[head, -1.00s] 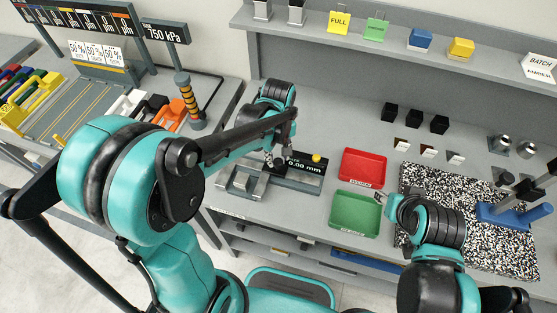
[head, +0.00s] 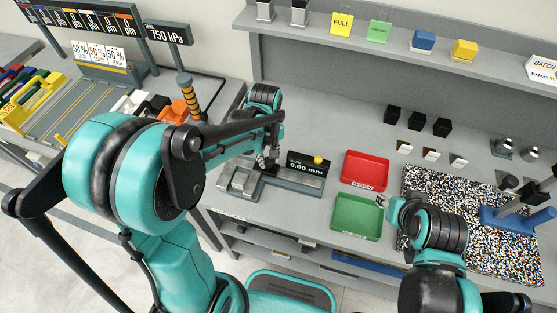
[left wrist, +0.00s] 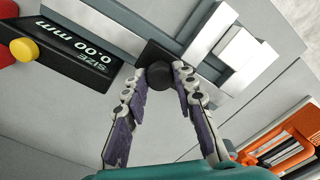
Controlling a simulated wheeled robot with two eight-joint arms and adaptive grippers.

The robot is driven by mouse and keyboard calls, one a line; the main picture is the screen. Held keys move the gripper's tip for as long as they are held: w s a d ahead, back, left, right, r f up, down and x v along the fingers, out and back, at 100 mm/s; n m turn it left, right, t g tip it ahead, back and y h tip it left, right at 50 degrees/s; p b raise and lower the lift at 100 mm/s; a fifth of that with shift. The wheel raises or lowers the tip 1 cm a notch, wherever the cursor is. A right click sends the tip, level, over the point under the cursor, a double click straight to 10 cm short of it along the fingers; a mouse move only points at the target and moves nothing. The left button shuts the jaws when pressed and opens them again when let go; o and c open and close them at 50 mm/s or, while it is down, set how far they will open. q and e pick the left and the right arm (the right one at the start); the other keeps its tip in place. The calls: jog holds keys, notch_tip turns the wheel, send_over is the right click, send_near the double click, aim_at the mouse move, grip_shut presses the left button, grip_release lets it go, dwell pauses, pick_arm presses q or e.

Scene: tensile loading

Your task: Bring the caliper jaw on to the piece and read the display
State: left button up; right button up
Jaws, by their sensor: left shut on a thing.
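The caliper (head: 300,183) is a dark grey rail on the bench with pale metal blocks at its left end. Its black display (head: 308,166) reads 0.00 mm, also in the left wrist view (left wrist: 85,48). My left gripper (head: 268,163) is at the caliper's slider, left of the display. In the left wrist view its fingers (left wrist: 165,82) are shut on a black round knob (left wrist: 160,77) on a dark block. Pale metal blocks (left wrist: 245,62) lie just right of the knob; I cannot tell which is the piece. My right gripper (head: 381,201) is by the green tray, its opening unclear.
A red tray (head: 387,171) and a green tray (head: 335,228) stand right of the caliper. A speckled mat (head: 425,185) with a blue stand (head: 495,219) lies further right. A shelf (head: 380,50) runs along the back. A side table (head: 60,128) stands left.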

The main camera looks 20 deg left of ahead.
pick_arm(q)
jog(key=shift+a, duration=0.85)
jog(key=shift+d, duration=0.1)
jog(key=o, duration=0.7)
jog(key=shift+o, duration=0.2)
jog(key=shift+r, duration=0.1)
notch_tip(320, 180, up, 12)
